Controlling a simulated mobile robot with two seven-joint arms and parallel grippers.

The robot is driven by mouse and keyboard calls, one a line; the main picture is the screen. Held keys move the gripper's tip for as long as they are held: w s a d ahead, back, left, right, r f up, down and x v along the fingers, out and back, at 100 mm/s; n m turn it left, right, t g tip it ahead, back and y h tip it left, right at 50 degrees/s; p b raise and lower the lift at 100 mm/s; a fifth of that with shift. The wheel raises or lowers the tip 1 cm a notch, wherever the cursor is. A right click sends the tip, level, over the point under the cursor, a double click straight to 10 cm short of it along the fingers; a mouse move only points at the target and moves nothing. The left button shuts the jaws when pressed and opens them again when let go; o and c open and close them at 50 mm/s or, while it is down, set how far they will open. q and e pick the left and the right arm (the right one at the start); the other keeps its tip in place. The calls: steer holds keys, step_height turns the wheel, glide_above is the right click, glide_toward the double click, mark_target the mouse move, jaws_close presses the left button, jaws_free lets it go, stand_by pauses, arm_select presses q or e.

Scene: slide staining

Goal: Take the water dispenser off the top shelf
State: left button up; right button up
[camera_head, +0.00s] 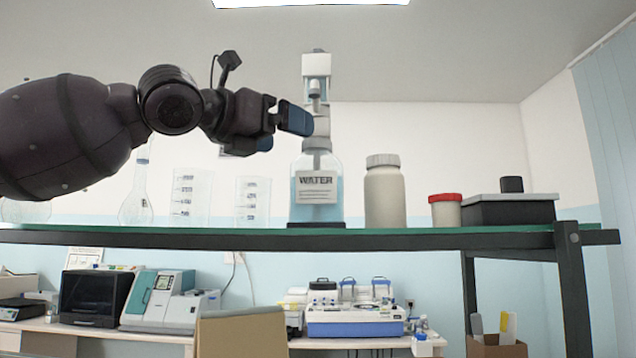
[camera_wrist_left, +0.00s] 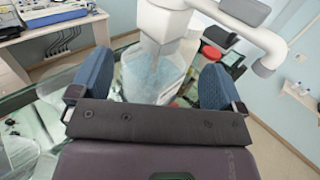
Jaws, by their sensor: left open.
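The water dispenser (camera_head: 316,190) stands upright on the top shelf (camera_head: 400,232) in the head view. It is a clear bottle with bluish liquid, a "WATER" label and a tall white pump head. My left gripper (camera_head: 286,132) comes in from the left beside the dispenser's neck, fingers pointing right. In the left wrist view the gripper (camera_wrist_left: 158,85) is open, its blue fingers either side of the dispenser (camera_wrist_left: 150,70), which lies ahead between them. I cannot tell whether a finger touches it. My right gripper is not in view.
A white capped jar (camera_head: 384,195) stands close right of the dispenser, then a red-capped jar (camera_head: 446,210) and a black box (camera_head: 508,210). Beakers (camera_head: 252,203) and (camera_head: 190,197) and a flask (camera_head: 136,200) stand to the left, below my arm.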

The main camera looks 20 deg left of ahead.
mark_target(313, 141)
arm_select(q)
steer(key=shift+w+d, duration=0.3)
steer(key=shift+w, duration=0.25)
steer(key=shift+w+d, duration=0.3)
steer(key=shift+w, duration=0.35)
steer(key=x, duration=0.4)
steer(key=shift+w+d, duration=0.15)
steer(key=shift+d, duration=0.05)
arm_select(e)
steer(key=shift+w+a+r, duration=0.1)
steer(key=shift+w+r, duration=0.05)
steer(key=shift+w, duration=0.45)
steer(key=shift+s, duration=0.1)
arm_select(q)
steer(key=shift+c, duration=0.5)
steer(key=c, duration=0.7)
steer(key=shift+r, duration=0.1)
steer(key=shift+c, duration=0.8)
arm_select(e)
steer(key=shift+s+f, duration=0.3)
